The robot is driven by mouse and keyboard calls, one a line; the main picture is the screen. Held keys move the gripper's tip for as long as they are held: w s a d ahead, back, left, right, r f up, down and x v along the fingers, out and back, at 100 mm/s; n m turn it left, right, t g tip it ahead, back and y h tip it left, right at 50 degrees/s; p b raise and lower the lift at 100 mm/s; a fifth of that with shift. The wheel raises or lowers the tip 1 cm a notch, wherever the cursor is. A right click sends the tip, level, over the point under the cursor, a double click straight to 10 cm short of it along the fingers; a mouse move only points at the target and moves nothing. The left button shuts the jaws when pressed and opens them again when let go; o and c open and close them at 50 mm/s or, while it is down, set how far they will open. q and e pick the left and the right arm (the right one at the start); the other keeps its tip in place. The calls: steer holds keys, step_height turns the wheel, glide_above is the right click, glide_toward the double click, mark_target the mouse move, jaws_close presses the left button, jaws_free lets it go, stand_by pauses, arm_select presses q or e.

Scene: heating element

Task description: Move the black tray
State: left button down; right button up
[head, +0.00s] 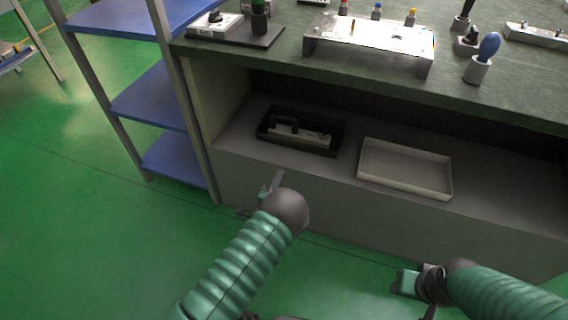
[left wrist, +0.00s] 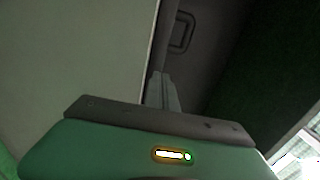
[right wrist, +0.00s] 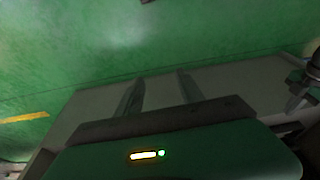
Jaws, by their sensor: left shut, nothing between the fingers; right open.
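The black tray (head: 295,147) sits on the shelf under the workbench, left of a pale tray. It holds a dark handle-like piece and a grey flat piece. My left gripper (head: 277,180) is in front of the shelf's edge, nearer to me than the black tray and apart from it in the head view. Its fingers are together and empty in the left wrist view (left wrist: 160,88). A dark handle shape (left wrist: 182,34) shows beyond them. My right gripper (right wrist: 160,90) has its fingers apart, with nothing between them; in the head view it is low at the right.
The pale tray (head: 405,188) stands empty on the same shelf. The bench top (head: 500,85) above carries a white fixture (head: 370,45) and tools. A blue shelf rack (head: 150,105) stands at the left. The green floor at left is clear.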

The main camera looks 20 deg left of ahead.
arm_select(q)
steer(key=shift+s, duration=0.35)
arm_select(e)
steer(key=shift+r, duration=0.1)
steer(key=shift+c, duration=0.5)
steer(key=shift+c, duration=1.2)
steer(key=shift+r, duration=0.1)
arm_select(q)
steer(key=s+r+n+g, duration=0.3)
steer(key=s+n+g, duration=0.2)
steer(key=s, duration=0.4)
steer(key=s+r+n+g, duration=0.3)
steer(key=s+n+g, duration=0.2)
steer(key=s, duration=0.5)
steer(key=s+r+n+g, duration=0.4)
steer(key=s+n+g, duration=0.1)
steer(key=s+n, duration=0.3)
steer(key=shift+s+d+y+p, duration=0.3)
steer(key=shift+s+d+p, duration=0.1)
steer(key=shift+s, duration=0.25)
arm_select(e)
steer(key=shift+r, duration=0.35)
arm_select(q)
steer(key=shift+a+r, duration=0.1)
steer(key=shift+r, duration=0.05)
